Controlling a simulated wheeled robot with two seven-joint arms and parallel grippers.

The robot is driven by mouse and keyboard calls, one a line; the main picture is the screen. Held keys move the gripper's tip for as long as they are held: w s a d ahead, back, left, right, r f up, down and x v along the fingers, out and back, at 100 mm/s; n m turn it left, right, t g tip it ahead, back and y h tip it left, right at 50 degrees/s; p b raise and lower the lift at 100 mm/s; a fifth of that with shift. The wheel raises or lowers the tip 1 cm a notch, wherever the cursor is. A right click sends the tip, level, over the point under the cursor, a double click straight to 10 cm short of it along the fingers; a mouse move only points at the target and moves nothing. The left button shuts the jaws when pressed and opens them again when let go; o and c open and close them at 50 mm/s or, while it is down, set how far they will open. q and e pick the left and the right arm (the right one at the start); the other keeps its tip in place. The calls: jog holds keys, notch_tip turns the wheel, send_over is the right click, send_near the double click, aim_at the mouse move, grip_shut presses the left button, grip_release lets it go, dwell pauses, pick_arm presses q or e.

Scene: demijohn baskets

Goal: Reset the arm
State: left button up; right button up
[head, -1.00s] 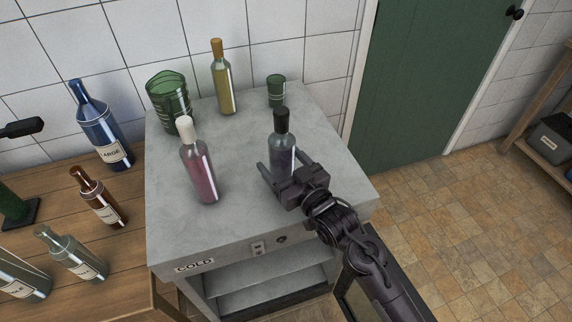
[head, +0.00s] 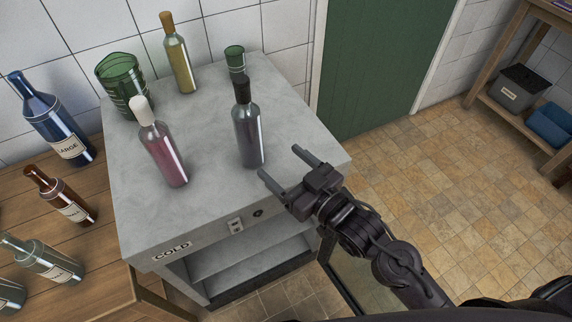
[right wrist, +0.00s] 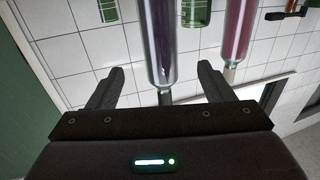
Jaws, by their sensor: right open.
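My right gripper (head: 281,164) is open and empty at the front right of the grey cabinet's top (head: 205,120). The dark bottle with the black cap (head: 247,130) stands upright on the cabinet, just left of the gripper and apart from its fingers in the head view. In the right wrist view the open fingers (right wrist: 160,82) show at either side, with the dark bottle (right wrist: 162,45) beyond them and the pink bottle (right wrist: 236,35) to its right. My left gripper is not in view.
The pink bottle with a white cap (head: 163,150), a yellow bottle (head: 179,58), a green glass vessel (head: 124,84) and a small green cup (head: 235,60) share the cabinet top. Labelled bottles, including a blue one (head: 52,122), stand on the wooden table (head: 90,245). Tiled floor (head: 450,170) lies open at right.

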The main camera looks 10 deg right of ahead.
dwell(0.4)
jog(key=s+d+f+m+g+h, duration=0.25)
jog(key=d+f+g+h, duration=0.25)
jog(key=d+f+h, duration=0.25)
jog(key=s+d+f+m+g+h, duration=0.2)
jog(key=s+d+g, duration=0.35)
jog(key=s, duration=0.45)
notch_tip(320, 180, down, 31)
jog(key=s+g, duration=0.2)
jog(key=s+d+f+g, duration=0.1)
jog(key=s+d+f, duration=0.2)
jog(key=s+f, duration=1.4)
jog(key=shift+s+d, duration=0.2)
jog(key=shift+s, duration=1)
jog(key=shift+f+g, duration=0.1)
jog(key=shift+g, duration=0.15)
